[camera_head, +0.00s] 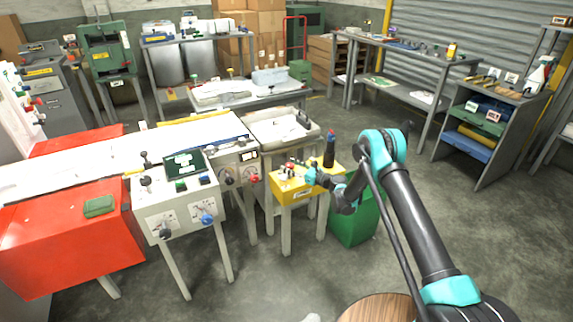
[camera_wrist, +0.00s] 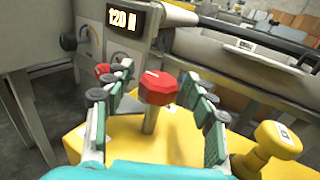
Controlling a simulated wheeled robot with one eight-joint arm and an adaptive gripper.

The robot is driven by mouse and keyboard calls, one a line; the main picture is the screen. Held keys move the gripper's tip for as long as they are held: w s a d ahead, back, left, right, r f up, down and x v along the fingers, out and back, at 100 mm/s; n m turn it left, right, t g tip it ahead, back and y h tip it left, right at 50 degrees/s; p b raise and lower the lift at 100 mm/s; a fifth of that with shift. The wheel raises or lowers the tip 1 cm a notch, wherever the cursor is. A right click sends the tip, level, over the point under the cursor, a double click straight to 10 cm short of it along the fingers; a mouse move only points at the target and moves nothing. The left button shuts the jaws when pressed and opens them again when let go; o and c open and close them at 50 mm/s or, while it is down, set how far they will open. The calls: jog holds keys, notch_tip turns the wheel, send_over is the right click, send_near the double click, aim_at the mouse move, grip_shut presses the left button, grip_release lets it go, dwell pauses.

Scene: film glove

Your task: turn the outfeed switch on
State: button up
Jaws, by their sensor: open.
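A red faceted knob (camera_wrist: 158,88) with a white mark stands on a metal post on the yellow box (camera_head: 290,193). My gripper (camera_wrist: 166,84) is open, with its green-padded fingers on either side of the knob. I see no clear contact between pads and knob. In the head view my gripper (camera_head: 297,169) is over the left part of the yellow box, and the knob is hard to make out there. A yellow knob (camera_wrist: 278,141) stands to the right of the fingers. I cannot read which control is the outfeed switch.
A grey panel with a lit display (camera_wrist: 123,19) stands behind the fingers at left. A dark bottle (camera_head: 330,151) stands on the yellow box. A green bin (camera_head: 352,225) is beside it. A control console (camera_head: 180,210) stands to the left. Open floor lies in front.

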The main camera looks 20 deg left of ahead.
jog(key=shift+a, duration=0.15)
jog(key=c, duration=1.2)
jog(key=shift+o, duration=0.2)
jog(key=shift+s+m+t, duration=0.1)
jog(key=shift+m+t, duration=0.3)
jog(key=shift+t, duration=0.2)
jog(key=m+t+h, duration=0.1)
jog(key=t, duration=0.1)
jog(key=m+t+h, duration=0.1)
jog(key=m+t, duration=0.1)
jog(key=shift+s+a+t+h, duration=0.1)
jog(key=shift+s+t+h, duration=0.05)
jog(key=shift+t+h, duration=0.2)
jog(key=m+t+h, duration=0.6)
jog(key=m+h, duration=0.1)
jog(key=h, duration=0.1)
jog(key=m+t+h, duration=0.2)
jog(key=h, duration=0.1)
jog(key=shift+a+m+h, duration=0.1)
jog(key=shift+m+h, duration=0.2)
jog(key=shift+h, duration=0.05)
jog(key=shift+m+h, duration=1.15)
jog(key=shift+h, duration=0.65)
jog(key=shift+m+h, duration=1.15)
jog(key=shift+h, duration=0.65)
jog(key=shift+g, duration=0.25)
